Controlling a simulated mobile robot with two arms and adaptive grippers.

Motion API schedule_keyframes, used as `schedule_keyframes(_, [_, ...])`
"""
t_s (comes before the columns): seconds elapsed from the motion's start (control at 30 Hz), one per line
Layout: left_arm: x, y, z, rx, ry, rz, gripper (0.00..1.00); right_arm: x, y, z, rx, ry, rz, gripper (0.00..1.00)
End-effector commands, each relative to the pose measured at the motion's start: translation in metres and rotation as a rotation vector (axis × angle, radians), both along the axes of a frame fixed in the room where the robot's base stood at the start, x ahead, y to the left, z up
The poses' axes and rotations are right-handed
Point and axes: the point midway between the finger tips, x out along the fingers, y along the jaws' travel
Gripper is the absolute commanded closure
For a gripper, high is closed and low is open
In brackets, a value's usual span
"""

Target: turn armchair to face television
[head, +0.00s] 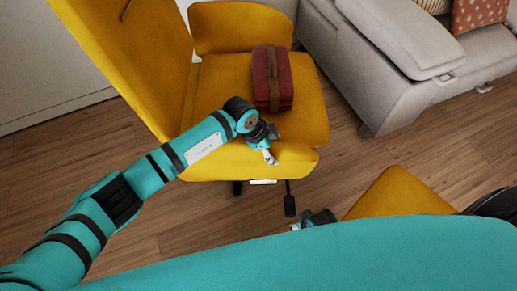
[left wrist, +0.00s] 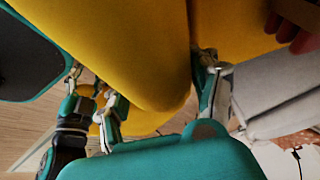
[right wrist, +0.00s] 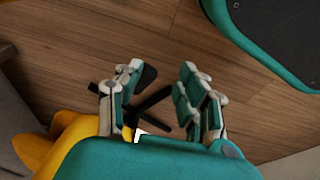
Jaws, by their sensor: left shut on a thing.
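The yellow armchair (head: 205,95) stands in the upper middle of the head view, its tall back on the left and its seat opening to the right. A strapped red bundle (head: 272,78) lies on the seat. My left gripper (head: 267,153) is shut on the chair's near armrest; the left wrist view shows the yellow armrest (left wrist: 150,60) between its fingers (left wrist: 162,100). My right gripper (head: 314,221) is low, partly hidden behind my teal body. The right wrist view shows its fingers (right wrist: 158,95) apart and empty, with dark chair legs beyond. No television is in view.
A grey sofa (head: 370,80) with cushions stands close on the right of the armchair. Another yellow upholstered piece (head: 395,195) is at lower right, near my body. A pale wall or cabinet (head: 45,70) is behind the chair's back. Bare wooden floor (head: 200,215) lies between.

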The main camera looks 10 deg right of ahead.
Motion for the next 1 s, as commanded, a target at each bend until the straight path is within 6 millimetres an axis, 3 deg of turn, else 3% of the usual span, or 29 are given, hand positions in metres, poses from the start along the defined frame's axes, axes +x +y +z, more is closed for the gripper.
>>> schedule_keyframes(0.2, [0.001, -0.016, 0.001, -0.003, 0.003, 0.039, 0.96, -0.002, 0.000, -0.005, -0.001, 0.003, 0.001, 0.61])
schedule_keyframes(0.77, [0.002, -0.020, 0.000, -0.002, 0.002, 0.053, 0.96, -0.004, 0.000, -0.007, 0.000, 0.004, 0.001, 0.61])
schedule_keyframes(0.8, [0.002, -0.020, 0.000, -0.002, 0.002, 0.053, 0.33, -0.004, 0.000, -0.007, 0.000, 0.004, 0.001, 0.61])
schedule_keyframes(0.93, [0.003, -0.020, 0.000, -0.001, 0.001, 0.052, 0.16, -0.004, 0.000, -0.007, 0.000, 0.005, 0.001, 0.61])
schedule_keyframes(1.0, [0.003, -0.020, 0.000, -0.001, 0.001, 0.052, 0.16, -0.004, 0.000, -0.007, 0.000, 0.005, 0.001, 0.61])
